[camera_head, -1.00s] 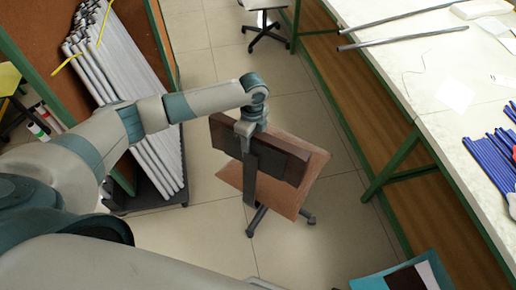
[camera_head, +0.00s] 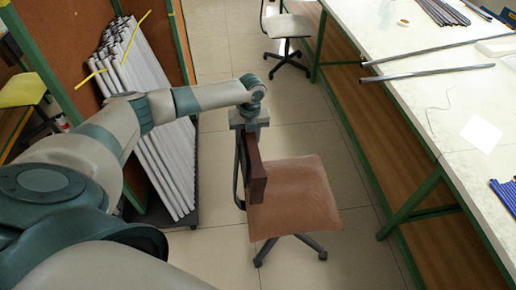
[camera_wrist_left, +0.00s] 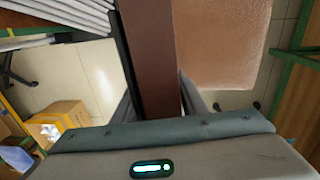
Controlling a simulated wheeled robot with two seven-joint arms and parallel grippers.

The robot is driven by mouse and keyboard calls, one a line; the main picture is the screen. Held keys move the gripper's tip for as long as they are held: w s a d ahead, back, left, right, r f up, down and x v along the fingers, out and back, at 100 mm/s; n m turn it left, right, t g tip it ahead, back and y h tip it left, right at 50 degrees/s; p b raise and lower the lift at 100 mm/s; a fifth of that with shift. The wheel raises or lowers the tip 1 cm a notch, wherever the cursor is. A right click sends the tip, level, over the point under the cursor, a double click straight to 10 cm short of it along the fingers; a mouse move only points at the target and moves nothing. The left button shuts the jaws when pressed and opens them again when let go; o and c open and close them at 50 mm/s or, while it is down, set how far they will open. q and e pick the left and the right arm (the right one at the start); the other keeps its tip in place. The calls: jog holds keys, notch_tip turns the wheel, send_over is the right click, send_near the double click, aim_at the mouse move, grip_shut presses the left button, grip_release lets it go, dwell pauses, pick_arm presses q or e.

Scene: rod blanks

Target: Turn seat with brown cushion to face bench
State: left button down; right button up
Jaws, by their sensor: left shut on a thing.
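The seat with the brown cushion (camera_head: 292,195) stands on the tiled floor on a dark star base. Its dark brown backrest (camera_head: 256,175) is at the left edge of the cushion, so the seat's open front points right, towards the bench (camera_head: 425,120). My left gripper (camera_head: 248,128) is shut on the top of the backrest. In the left wrist view the backrest (camera_wrist_left: 150,60) runs between my fingers, with the cushion (camera_wrist_left: 220,45) to its right. My right gripper is in neither view.
A rack of long grey rods (camera_head: 150,120) stands close left of the seat. A white chair (camera_head: 287,27) stands farther back. Metal rods (camera_head: 430,72) and blue rods (camera_head: 504,196) lie on the bench. A cardboard box (camera_wrist_left: 68,118) shows in the left wrist view. Floor behind the seat is clear.

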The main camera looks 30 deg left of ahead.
pick_arm(q)
jog(key=shift+w+a, duration=0.2)
jog(key=shift+w, duration=0.15)
jog(key=c, duration=1.1)
grip_release()
jog(key=shift+r, duration=0.2)
jog(key=r+b, duration=0.1)
jog(key=r, duration=0.4)
jog(key=d+r+b, duration=0.1)
jog(key=r, duration=0.5)
jog(key=w+r+b, duration=0.1)
jog(key=r+b, duration=0.1)
jog(key=r, duration=0.4)
jog(key=shift+d, duration=0.15)
jog(key=shift+s, duration=0.15)
